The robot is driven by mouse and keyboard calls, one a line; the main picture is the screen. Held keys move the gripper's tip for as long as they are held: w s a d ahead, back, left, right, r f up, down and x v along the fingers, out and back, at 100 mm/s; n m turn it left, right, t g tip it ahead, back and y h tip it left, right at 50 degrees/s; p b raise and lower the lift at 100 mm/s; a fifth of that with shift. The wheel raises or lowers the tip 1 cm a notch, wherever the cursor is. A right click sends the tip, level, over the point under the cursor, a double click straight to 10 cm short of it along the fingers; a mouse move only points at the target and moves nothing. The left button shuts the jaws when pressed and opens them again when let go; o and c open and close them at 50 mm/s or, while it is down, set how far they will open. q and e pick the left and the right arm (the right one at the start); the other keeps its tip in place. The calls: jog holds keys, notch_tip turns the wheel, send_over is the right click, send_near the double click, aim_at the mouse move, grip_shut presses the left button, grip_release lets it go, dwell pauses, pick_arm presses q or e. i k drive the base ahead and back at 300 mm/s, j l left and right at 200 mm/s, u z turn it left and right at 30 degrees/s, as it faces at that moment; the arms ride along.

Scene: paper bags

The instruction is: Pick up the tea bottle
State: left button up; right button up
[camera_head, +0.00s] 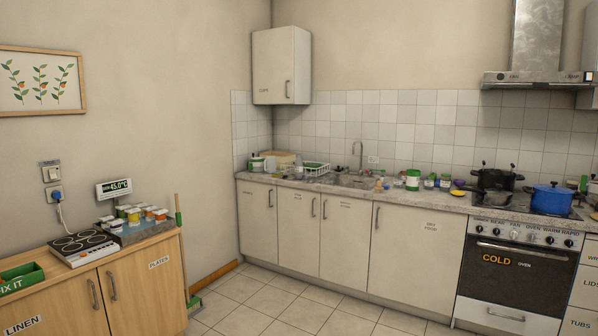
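I cannot make out a tea bottle with certainty. Several small jars, cans and bottles stand on the grey kitchen counter (334,185), most of them too small to identify. A small yellowish item (379,184) stands just right of the sink (355,180). A green and white container (412,180) stands farther right, with several small green-marked jars (430,181) beside it. Neither of my grippers shows in the head view.
A wooden cabinet (140,285) at the left carries a hot plate (82,245), a tray of small jars (138,232) and a green box (20,278). A stove (515,265) with a black pot (496,180) and blue pot (552,199) stands right. The tiled floor (290,310) is clear.

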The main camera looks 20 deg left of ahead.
aim_at(298, 163)
jog(key=i+u, duration=0.25)
jog(key=u, duration=0.2)
jog(key=i, duration=2.6)
jog(key=i+z, duration=0.15)
jog(key=i, duration=0.45)
jog(key=i+j+z, duration=0.15)
jog(key=i, duration=0.45)
jog(key=i+j+z, duration=0.15)
jog(key=i, duration=0.4)
